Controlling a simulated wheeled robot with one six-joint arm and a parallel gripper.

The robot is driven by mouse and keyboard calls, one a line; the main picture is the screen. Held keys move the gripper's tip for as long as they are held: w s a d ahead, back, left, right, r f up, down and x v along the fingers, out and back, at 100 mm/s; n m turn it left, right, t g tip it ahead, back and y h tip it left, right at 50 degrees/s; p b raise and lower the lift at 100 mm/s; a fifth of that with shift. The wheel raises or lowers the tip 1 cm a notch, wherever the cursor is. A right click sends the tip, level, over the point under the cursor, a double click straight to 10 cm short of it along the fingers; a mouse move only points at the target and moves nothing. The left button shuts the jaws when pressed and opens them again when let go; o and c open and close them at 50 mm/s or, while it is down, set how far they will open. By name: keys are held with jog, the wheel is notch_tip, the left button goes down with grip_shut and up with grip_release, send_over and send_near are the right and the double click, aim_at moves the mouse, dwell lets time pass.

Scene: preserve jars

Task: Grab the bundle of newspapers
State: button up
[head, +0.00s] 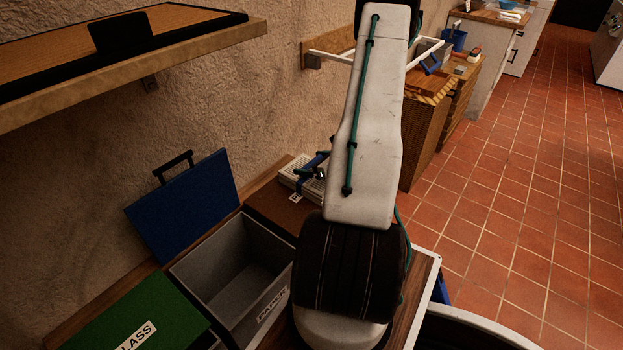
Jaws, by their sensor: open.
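The bundle of newspapers (303,182) is a pale stack with a blue band around it and a small white tag at its front. It lies on a brown surface beside the wall, just right of the open paper bin. My arm's white link covers its right side. My gripper (309,172) shows only as small dark and teal parts at the bundle's top, left of my arm link. It is open, and its rest is hidden behind the link. I cannot tell whether the fingers touch the bundle.
The open grey paper bin (225,277) has its blue lid (183,205) raised against the wall. A closed green glass bin lid (135,318) is at lower left. A wooden shelf (150,62) juts out at upper left. Wooden cabinets (430,125) stand behind my arm. Tiled floor (530,190) is clear at right.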

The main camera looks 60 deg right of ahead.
jog(key=shift+w, duration=0.1)
jog(key=c, duration=1.6)
jog(key=shift+o, duration=0.2)
